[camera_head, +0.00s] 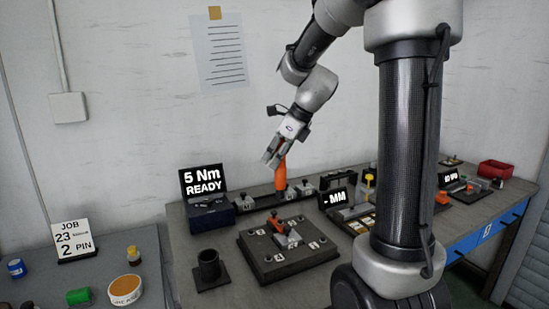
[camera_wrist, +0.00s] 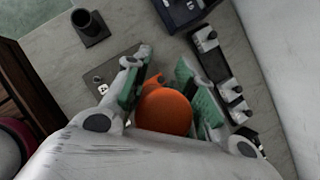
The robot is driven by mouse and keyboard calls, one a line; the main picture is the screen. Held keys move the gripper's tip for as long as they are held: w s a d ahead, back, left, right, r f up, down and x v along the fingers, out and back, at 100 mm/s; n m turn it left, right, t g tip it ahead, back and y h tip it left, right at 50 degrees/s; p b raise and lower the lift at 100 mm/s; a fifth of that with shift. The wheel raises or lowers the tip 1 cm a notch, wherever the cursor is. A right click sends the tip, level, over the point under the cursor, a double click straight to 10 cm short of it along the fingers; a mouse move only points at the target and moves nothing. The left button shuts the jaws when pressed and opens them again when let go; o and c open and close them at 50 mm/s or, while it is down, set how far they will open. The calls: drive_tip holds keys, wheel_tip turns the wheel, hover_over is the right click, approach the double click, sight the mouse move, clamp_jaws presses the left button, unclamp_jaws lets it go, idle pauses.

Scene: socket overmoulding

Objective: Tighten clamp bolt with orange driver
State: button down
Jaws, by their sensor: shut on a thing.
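My gripper (camera_head: 274,158) is shut on the orange driver (camera_head: 280,176), which hangs roughly upright below it. In the wrist view the round orange end of the driver (camera_wrist: 163,110) sits between the green-padded fingers (camera_wrist: 165,90). The driver shows in front of the bolt rack (camera_head: 262,202); I cannot tell whether its tip touches anything. The dark fixture plate (camera_head: 254,262) lies nearer the camera, with a grey clamp block and orange part (camera_head: 287,231) on its middle. The clamp bolt itself is too small to make out.
A torque box reading "5 Nm READY" (camera_head: 205,190) stands left of the rack. A black cup (camera_head: 209,265) stands left of the plate. A "- MM" display (camera_head: 335,198) and trays are to the right. A red bin (camera_head: 496,169) is at the far right.

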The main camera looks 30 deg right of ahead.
drive_tip(key=shift+f, duration=0.1)
wheel_tip(320, 180, down, 7)
idle(1.0)
drive_tip(key=shift+s+f, duration=0.1)
drive_tip(key=shift+f, duration=1.15)
idle(3.4)
drive_tip(key=shift+r, duration=2.55)
